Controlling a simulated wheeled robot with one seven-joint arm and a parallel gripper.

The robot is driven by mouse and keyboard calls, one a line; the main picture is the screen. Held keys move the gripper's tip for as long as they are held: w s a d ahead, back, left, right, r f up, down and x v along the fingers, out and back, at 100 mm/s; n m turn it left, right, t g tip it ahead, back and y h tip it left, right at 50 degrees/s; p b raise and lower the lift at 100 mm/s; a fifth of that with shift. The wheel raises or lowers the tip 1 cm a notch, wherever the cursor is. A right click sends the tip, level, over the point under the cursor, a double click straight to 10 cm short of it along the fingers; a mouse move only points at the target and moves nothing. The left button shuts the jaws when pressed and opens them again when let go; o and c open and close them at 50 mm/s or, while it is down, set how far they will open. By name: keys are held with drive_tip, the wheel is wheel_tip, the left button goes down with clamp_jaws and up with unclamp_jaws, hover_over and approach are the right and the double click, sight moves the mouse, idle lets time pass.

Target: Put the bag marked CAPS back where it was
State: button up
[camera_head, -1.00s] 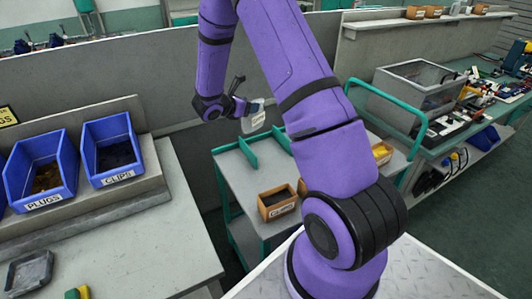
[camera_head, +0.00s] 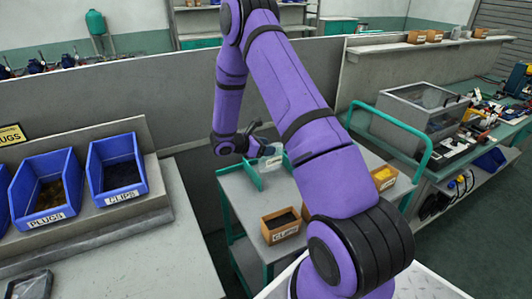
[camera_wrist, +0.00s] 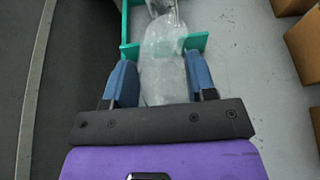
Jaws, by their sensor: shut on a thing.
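My gripper (camera_head: 262,150) is over the left part of the grey-topped cart (camera_head: 232,192), near its teal dividers (camera_head: 250,174). It is shut on a clear plastic bag (camera_wrist: 163,72), which sits between the blue fingers in the wrist view. The bag also shows in the head view (camera_head: 271,162), just below the fingers, with a pale label too small to read. In the wrist view a teal divider (camera_wrist: 130,30) is left of the bag and a teal piece shows at its right. I cannot tell whether the bag touches the cart top.
An orange-brown bin marked CLIPS (camera_head: 280,226) stands at the cart's front, with a bin of yellow parts (camera_head: 384,177) to the right. Blue PLUGS (camera_head: 45,188) and CLIPS (camera_head: 117,170) bins sit on the left bench. A grey partition (camera_head: 300,80) stands behind the cart.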

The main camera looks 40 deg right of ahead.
drive_tip(key=shift+f, duration=1.1)
drive_tip(key=shift+f, duration=0.15)
drive_tip(key=o, duration=0.9)
